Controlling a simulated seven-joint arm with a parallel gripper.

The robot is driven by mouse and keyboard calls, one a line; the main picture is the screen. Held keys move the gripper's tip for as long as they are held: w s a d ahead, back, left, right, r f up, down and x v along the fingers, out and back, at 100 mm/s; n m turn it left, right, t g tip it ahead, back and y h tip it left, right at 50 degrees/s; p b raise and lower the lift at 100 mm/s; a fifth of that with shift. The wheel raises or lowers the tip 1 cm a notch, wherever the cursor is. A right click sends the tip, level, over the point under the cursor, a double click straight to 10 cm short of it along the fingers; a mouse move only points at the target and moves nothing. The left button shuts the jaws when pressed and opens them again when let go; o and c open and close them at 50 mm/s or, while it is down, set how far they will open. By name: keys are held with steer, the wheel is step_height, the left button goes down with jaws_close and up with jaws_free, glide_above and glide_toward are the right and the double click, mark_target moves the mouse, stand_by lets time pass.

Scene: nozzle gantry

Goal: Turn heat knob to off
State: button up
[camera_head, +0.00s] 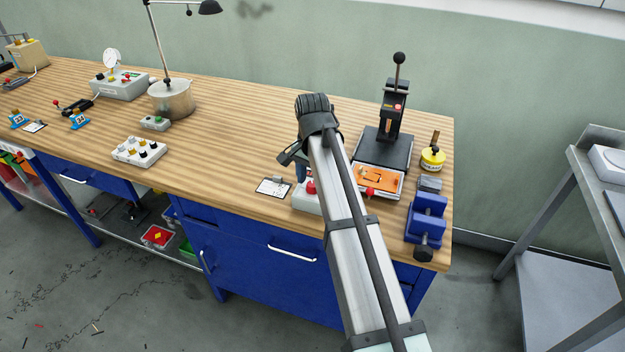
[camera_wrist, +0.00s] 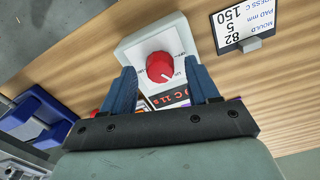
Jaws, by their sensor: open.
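The heat knob is a round red dial (camera_wrist: 160,66) on a light grey control box (camera_wrist: 130,46) in the wrist view. A white pointer line shows on it, but the dial's lettering is too small to read. My gripper (camera_wrist: 164,84) is open, with one blue finger on each side of the knob in the picture; I cannot tell whether they touch it. A dark display with red characters (camera_wrist: 170,98) shows between the fingers. In the head view the red knob (camera_head: 311,187) and its box (camera_head: 303,203) are partly hidden by my arm.
A card on a stand (camera_wrist: 243,28) stands beside the box. A black lever press (camera_head: 392,115), an orange plate (camera_head: 376,180), a yellow round container (camera_head: 432,158) and a blue vise (camera_head: 428,218) stand to the right. Open bench top (camera_head: 225,150) lies to the left.

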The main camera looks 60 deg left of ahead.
steer(key=shift+f, duration=0.3)
steer(key=c, duration=1)
steer(key=shift+c, duration=0.2)
steer(key=shift+n, duration=0.4)
steer(key=n, duration=0.5)
steer(key=shift+n, duration=0.3)
steer(key=n, duration=0.5)
steer(key=shift+n, duration=0.4)
